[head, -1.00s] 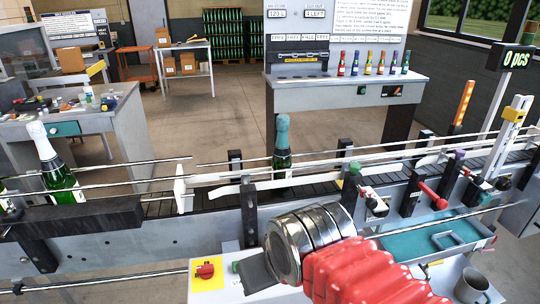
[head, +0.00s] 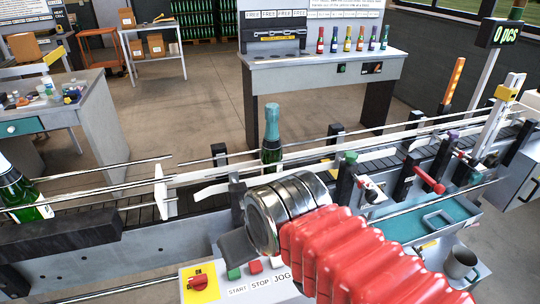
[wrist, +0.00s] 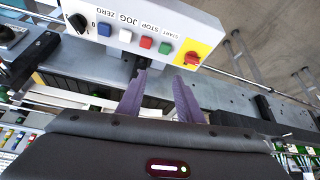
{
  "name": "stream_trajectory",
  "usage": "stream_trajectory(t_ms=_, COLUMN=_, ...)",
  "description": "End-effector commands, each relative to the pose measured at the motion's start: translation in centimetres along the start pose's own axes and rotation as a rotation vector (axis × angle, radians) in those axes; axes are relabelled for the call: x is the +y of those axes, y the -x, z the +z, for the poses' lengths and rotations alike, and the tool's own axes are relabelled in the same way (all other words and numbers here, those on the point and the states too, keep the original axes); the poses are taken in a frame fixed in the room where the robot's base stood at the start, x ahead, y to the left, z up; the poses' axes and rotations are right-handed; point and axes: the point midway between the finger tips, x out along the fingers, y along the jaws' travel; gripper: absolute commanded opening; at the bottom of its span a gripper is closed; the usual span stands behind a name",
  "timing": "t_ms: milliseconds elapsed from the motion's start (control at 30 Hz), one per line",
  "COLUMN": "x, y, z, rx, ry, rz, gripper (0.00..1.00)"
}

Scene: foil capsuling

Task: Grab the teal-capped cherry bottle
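A dark green bottle with a teal foil cap (head: 271,148) stands upright on the conveyor in the head view, between the guide rails. I cannot read a cherry mark on it. My gripper (wrist: 157,92) shows two purple fingers spread apart with nothing between them in the wrist view, over the conveyor's near side by the button panel. In the head view my arm's metal wrist and red sleeve are in front of the conveyor, below and nearer than the bottle; the fingers are hidden there. The bottle is not recognisable in the wrist view.
A second green bottle (head: 22,190) stands on the conveyor at the far left. A button panel (head: 245,285) is under my arm. Guide rails and clamps line the conveyor (head: 140,214). Small colour-capped bottles (head: 347,40) stand on the back bench. A mug (head: 460,264) is at right.

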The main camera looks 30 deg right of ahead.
Motion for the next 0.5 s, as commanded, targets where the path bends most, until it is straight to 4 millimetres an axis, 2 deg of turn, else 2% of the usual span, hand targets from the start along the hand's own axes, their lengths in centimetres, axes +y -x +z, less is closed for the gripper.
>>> stream_trajectory(t_ms=167, x=-0.1, y=0.0, z=-0.4, rx=-0.005, ry=-0.083, rz=-0.018, gripper=0.46)
stream_trajectory(t_ms=267, x=0.1, y=-0.1, z=-1.1, rx=-0.015, ry=-0.236, rz=-0.053, gripper=0.51)
stream_trajectory(t_ms=367, x=-0.2, y=-0.1, z=-2.5, rx=-0.030, ry=-0.473, rz=-0.108, gripper=0.51)
stream_trajectory(t_ms=500, x=-0.2, y=0.0, z=-5.4, rx=-0.058, ry=-0.891, rz=-0.210, gripper=0.51)
